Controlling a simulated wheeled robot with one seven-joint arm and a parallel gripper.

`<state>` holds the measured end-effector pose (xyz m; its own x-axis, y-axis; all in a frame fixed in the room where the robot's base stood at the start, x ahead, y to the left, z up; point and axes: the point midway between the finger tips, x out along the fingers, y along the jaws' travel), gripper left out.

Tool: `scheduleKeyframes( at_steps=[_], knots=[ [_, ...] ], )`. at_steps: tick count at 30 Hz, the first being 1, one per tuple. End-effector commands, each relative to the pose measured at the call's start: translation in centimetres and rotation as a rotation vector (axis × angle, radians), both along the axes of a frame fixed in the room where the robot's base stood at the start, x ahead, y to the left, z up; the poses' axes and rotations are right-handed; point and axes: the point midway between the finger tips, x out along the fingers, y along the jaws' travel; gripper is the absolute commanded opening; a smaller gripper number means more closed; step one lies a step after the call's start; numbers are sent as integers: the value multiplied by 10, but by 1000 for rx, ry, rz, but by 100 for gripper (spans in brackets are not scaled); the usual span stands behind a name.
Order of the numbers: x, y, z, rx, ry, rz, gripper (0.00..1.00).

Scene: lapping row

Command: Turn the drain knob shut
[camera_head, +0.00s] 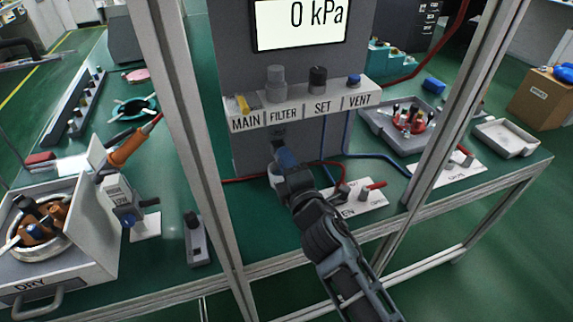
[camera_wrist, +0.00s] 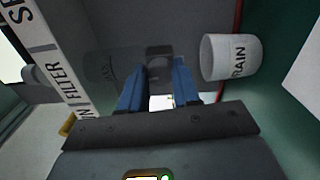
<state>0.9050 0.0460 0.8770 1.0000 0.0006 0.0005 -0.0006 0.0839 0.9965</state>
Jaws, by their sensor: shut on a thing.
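The drain knob (camera_wrist: 160,52) is a small dark piece at the end of a see-through filter bowl (camera_wrist: 108,68) in the wrist view. My gripper (camera_wrist: 160,85) has its blue fingers on either side of the knob and is shut on it. In the head view my gripper (camera_head: 284,157) reaches up to the grey panel below the FILTER label (camera_head: 284,115); the fingers largely hide the knob there. A white cup marked DRAIN (camera_wrist: 230,57) is beside the fingers, apart from them.
The display (camera_head: 300,22) reads 0 kPa. The panel shelf carries a yellow MAIN lever (camera_head: 243,105), a SET knob (camera_head: 318,78) and a blue VENT knob (camera_head: 354,80). Metal frame posts (camera_head: 180,110) stand either side of my arm. Red and blue hoses (camera_head: 378,158) run across the green bench.

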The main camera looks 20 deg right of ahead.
Motion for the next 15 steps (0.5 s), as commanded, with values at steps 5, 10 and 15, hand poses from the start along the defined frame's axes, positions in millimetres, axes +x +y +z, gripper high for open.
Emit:
scheduleKeyframes(
  at_steps=[5,10,15],
  knots=[
    [0,-1,-2,64,2,-2,1],
    [0,-1,-2,93,3,-2,1],
    [0,-1,-2,101,3,-2,1]
  ],
)
